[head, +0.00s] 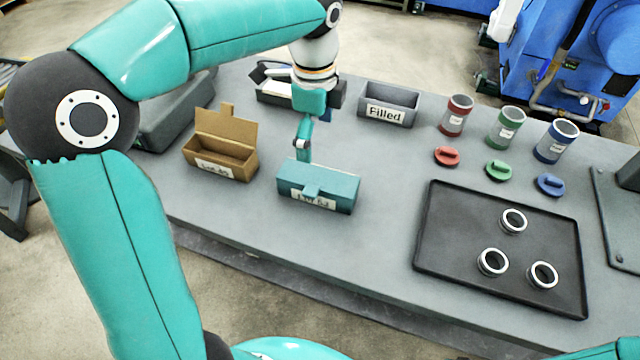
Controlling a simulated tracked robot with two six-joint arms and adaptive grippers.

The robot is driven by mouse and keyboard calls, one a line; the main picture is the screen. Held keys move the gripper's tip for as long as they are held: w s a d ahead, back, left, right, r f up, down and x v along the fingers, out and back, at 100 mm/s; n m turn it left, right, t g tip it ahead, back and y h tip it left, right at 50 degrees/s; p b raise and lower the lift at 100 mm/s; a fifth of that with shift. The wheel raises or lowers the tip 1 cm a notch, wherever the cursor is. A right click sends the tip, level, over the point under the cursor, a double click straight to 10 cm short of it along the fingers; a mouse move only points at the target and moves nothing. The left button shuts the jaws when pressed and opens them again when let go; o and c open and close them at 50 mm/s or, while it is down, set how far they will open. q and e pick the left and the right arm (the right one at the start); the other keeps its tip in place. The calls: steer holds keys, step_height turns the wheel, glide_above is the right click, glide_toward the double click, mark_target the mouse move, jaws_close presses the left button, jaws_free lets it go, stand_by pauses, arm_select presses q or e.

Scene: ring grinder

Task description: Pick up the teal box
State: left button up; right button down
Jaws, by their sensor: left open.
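The teal box (318,188) sits on the grey table with its lid shut. A white label is on its front, partly covered by a tab. My left gripper (304,148) is open and points down just above the far edge of the teal box, near its middle. Its fingers overlap in this view, so I cannot tell whether a fingertip touches the box. My right gripper is out of view.
An open brown cardboard box (222,160) stands left of the teal box. A grey bin (388,112) labelled "Filled" is behind to the right. Labelled cups, coloured lids and a black tray (450,240) with rings are further right. The table (385,180) between is clear.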

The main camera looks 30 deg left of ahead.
arm_select(q)
glide_above(316, 182)
steer(key=f, duration=0.7)
steer(key=shift+w+a, duration=0.15)
steer(key=shift+w, duration=0.05)
steer(key=shift+s+f, duration=0.15)
steer(key=shift+f, duration=3.05)
steer(key=c, duration=0.9)
steer(key=shift+o, duration=0.2)
steer(key=shift+r, duration=0.2)
